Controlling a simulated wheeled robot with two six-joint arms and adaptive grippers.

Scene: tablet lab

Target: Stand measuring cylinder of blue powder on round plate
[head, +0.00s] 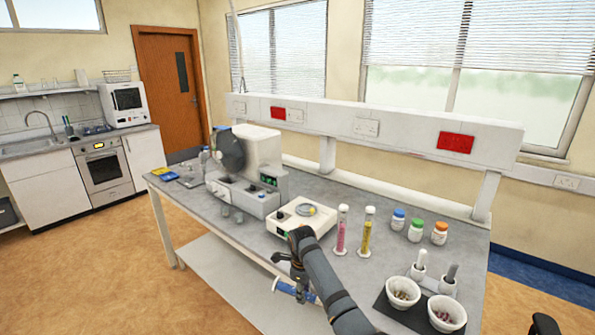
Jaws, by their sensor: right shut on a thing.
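My right gripper (297,272) is shut on the measuring cylinder of blue powder (287,288). The cylinder lies almost flat in the grip, tilted down to the right, and shows in front of the bench's near edge. My own arm and gripper hide part of it. The round plate (306,210) is on top of a white boxy device on the bench, beyond my gripper. The cylinder is apart from the plate. My left gripper is not in view.
Pink (341,230) and yellow (367,232) measuring cylinders stand upright right of the white device (290,221). A large grey-white machine (257,155) stands to its left. Lidded jars (416,231) and bowls (446,312) are at the right.

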